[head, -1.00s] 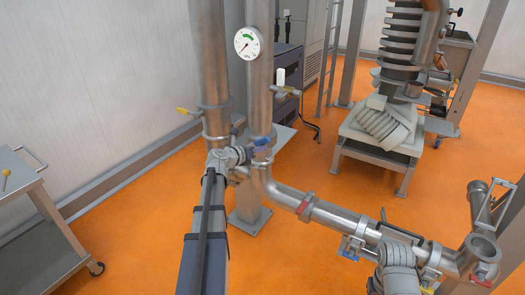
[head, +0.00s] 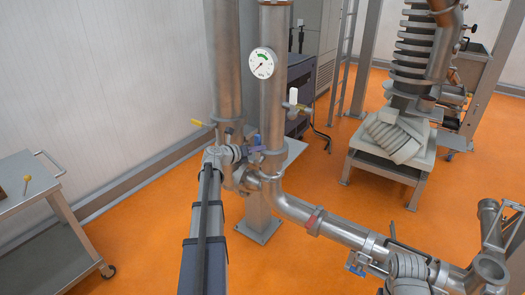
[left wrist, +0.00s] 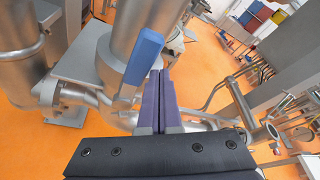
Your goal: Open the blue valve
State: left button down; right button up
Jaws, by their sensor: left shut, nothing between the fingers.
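The blue valve handle (head: 257,139) is on the vertical steel pipe below the gauge, small in the head view. In the left wrist view the blue handle (left wrist: 145,57) is large, slanted upright, and just left of my fingers. My left gripper (head: 249,150) is at the end of the arm reaching in from the left, close beside the handle. In the left wrist view its purple fingers (left wrist: 162,100) are together with nothing between them. I cannot tell whether they touch the handle. The valve body is partly hidden.
The gauge (head: 262,63) is above the valve. A yellow-handled valve (head: 202,122) is left, a red clamp (head: 314,221) is on the lower pipe, and another blue part (head: 356,268) is further right. A metal cart (head: 40,195) stands left. Orange floor is open between cart and pipes.

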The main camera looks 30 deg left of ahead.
pick_arm(q)
jog(key=shift+a+r, duration=0.1)
jog(key=shift+a, duration=0.3)
pick_arm(e)
jog(key=shift+r, duration=0.1)
pick_arm(q)
jog(key=shift+w+a+r, duration=0.1)
jog(key=shift+a, duration=0.15)
pick_arm(e)
jog(key=shift+d, duration=0.1)
pick_arm(q)
jog(key=shift+d, duration=0.1)
jog(key=s+d, duration=0.2)
jog(key=d, duration=0.2)
jog(key=s+a, duration=0.2)
jog(key=s, duration=0.5)
jog(key=shift+s+a, duration=0.2)
jog(key=shift+s, duration=0.15)
pick_arm(e)
jog(key=shift+w+d, duration=0.4)
jog(key=shift+d, duration=0.1)
